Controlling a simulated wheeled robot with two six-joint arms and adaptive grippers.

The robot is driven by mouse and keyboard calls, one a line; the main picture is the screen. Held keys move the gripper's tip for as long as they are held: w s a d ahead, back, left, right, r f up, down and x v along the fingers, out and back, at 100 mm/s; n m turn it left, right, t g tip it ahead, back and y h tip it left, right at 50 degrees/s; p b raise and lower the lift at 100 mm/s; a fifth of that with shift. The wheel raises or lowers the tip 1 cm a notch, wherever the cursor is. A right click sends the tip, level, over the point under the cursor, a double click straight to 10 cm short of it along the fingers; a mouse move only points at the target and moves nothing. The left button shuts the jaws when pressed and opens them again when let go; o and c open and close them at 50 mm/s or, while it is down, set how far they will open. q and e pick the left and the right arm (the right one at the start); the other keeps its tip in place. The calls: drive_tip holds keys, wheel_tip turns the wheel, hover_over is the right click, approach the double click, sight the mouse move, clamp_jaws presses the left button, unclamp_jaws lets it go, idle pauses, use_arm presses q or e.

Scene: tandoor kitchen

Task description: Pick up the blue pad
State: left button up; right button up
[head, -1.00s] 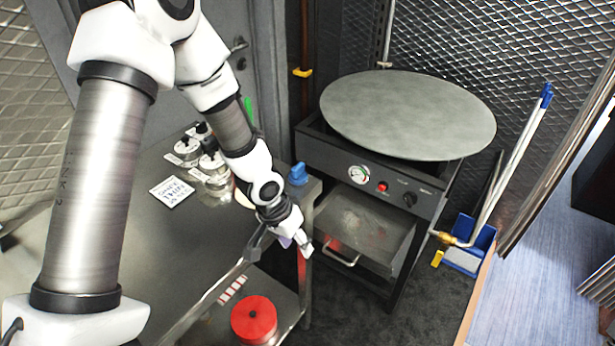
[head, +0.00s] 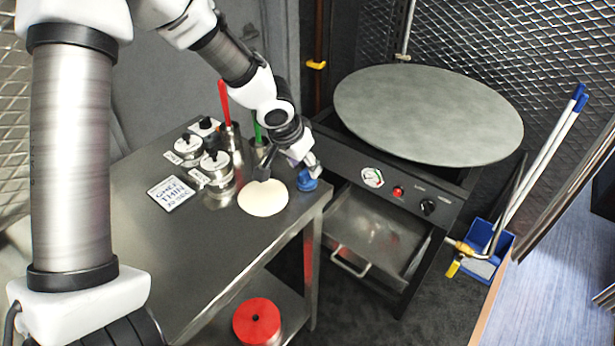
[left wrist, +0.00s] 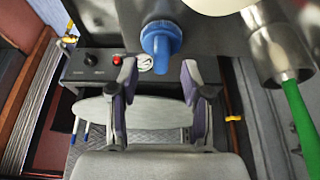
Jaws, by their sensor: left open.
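The blue pad (head: 307,182) is a small round blue piece at the far right corner of the steel table (head: 185,262). In the left wrist view the blue pad (left wrist: 160,40), with a knob-like grip, shows just beyond the fingertips and between their lines. My left gripper (head: 290,170) is open, its fingers spread close to the pad and partly covering it in the head view. In the left wrist view nothing lies between the fingers of the left gripper (left wrist: 158,75). My right gripper is not in view.
A pale flat disc (head: 263,199) lies just left of the pad. Steel cups with a red (head: 224,100) and a green handle (head: 257,133) stand behind, beside lidded tins (head: 214,165) and a label card (head: 171,193). The griddle (head: 430,115) stands right, with an open drawer (head: 372,232).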

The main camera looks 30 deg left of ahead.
sight(307, 177)
use_arm(q)
drive_tip(key=x, duration=0.3)
drive_tip(key=shift+w+a+f, duration=0.15)
drive_tip(key=shift+w+f, duration=0.05)
drive_tip(key=shift+w, duration=0.05)
drive_tip(key=shift+s+r, duration=0.2)
drive_tip(key=shift+c, duration=1)
clamp_jaws()
